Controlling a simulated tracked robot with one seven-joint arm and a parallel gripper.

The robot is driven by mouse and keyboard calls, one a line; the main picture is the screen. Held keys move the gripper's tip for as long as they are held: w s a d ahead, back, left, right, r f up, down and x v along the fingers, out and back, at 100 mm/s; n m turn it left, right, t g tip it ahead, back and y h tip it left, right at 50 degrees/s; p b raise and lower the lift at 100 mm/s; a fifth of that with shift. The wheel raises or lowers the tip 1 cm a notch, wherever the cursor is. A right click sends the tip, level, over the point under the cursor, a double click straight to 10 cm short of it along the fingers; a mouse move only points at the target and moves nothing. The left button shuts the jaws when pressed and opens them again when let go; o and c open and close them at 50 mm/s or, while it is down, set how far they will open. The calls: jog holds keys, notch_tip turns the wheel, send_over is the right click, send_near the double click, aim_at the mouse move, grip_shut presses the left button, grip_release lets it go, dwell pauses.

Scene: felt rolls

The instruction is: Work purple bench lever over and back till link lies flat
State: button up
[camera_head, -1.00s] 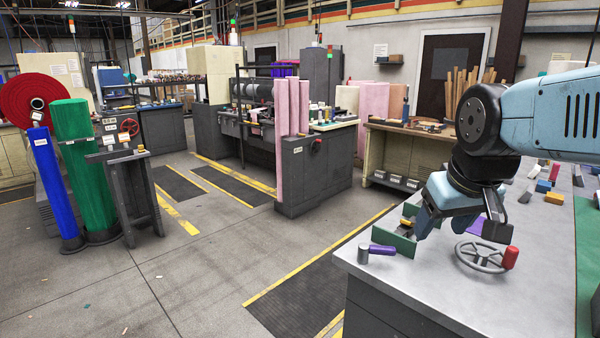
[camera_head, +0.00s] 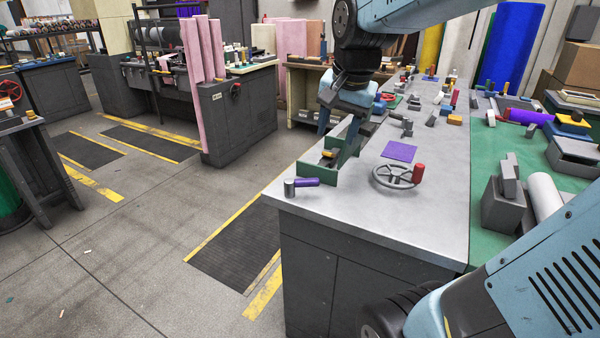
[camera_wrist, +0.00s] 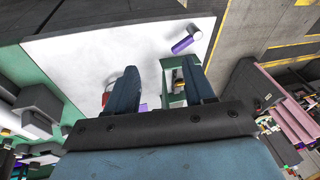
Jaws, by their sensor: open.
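The purple lever (camera_head: 306,182) lies low beside a short grey post (camera_head: 290,188) at the near left corner of the grey bench (camera_head: 400,225). In the wrist view the lever (camera_wrist: 182,46) is beyond my fingertips, its post (camera_wrist: 196,33) at its far end. My gripper (camera_head: 338,145) is open, pointing down at the small green open-topped holder (camera_head: 318,169), behind the lever and apart from it. In the wrist view my gripper (camera_wrist: 158,80) has nothing visibly held, with the holder (camera_wrist: 175,97) partly behind one finger. I cannot make out a link.
A grey handwheel (camera_head: 393,177) with a red knob (camera_head: 418,172) stands right of the lever. A flat purple square (camera_head: 399,151) lies behind the wheel. Loose blocks crowd the back of the bench. The bench's front middle is clear. A green mat (camera_head: 483,215) adjoins on the right.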

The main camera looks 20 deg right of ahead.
jog(key=w+f+m+g, duration=0.25)
jog(key=w+m, duration=0.35)
jog(key=w, duration=0.4)
jog(key=m+g, duration=0.1)
jog(key=m, duration=0.6)
send_near(308, 179)
notch_tip(308, 179, down, 9)
jog(key=shift+w+a+r, duration=0.1)
jog(key=shift+c, duration=0.4)
grip_shut()
